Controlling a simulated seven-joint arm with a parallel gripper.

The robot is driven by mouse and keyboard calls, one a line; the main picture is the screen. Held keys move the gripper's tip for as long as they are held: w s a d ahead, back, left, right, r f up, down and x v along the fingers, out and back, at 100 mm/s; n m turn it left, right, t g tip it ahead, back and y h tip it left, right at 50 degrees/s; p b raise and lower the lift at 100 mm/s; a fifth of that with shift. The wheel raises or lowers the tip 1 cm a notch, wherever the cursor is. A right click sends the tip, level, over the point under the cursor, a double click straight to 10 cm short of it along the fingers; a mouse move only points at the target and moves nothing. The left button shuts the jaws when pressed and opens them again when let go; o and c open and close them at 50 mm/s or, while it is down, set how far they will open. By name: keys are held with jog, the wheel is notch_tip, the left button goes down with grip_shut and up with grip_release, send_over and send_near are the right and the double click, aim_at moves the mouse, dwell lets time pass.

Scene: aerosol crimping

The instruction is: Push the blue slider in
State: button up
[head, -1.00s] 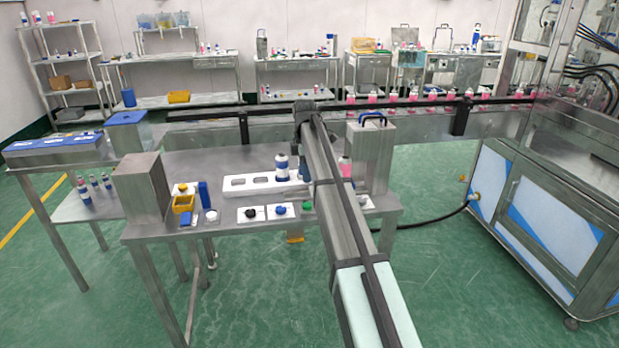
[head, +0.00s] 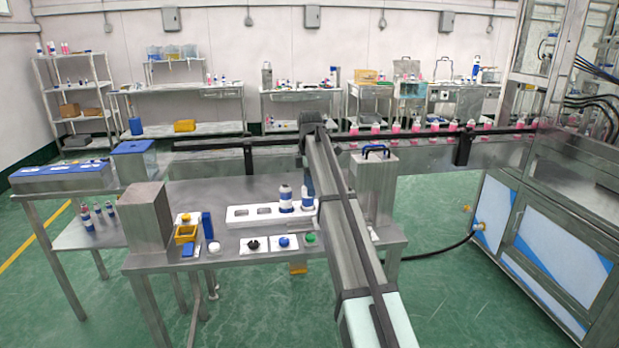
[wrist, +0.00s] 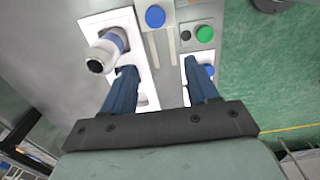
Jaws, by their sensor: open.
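In the wrist view, a round blue knob (wrist: 155,17), seemingly the blue slider, sits at the top end of pale parallel rails (wrist: 171,42). My gripper (wrist: 158,70) is open, its two blue fingers apart with nothing between them. The fingers are below the knob in that picture, well apart from it. In the head view, part of a blue finger (head: 309,178) shows beside my arm, above the table; my arm hides the slider there. How far in the slider is, I cannot tell.
A white rack (head: 238,216) holds two white-and-blue cans (head: 285,200). Black (head: 253,245), blue (head: 283,242) and green (head: 310,239) buttons line the table's front edge. A metal box with a blue handle (head: 372,190) stands to the right. The back left tabletop is clear.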

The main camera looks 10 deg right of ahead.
notch_tip(320, 180, down, 10)
jog(key=shift+r, duration=0.1)
jog(key=a, duration=0.4)
notch_tip(320, 180, up, 13)
jog(key=s+a+f+n+g+y, duration=0.1)
jog(key=s+f+n+g+y, duration=0.1)
jog(key=s+f, duration=1.55)
jog(key=s+f+m, duration=0.2)
jog(key=s+f, duration=0.1)
jog(key=f, duration=0.4)
jog(key=s+d+f+m, duration=0.1)
jog(key=s+f+m, duration=0.1)
jog(key=f, duration=0.6)
jog(key=shift+s+f+g+h, duration=0.25)
jog(key=shift+s+g+h, duration=0.05)
jog(key=shift+s, duration=0.1)
jog(key=shift+d, duration=0.1)
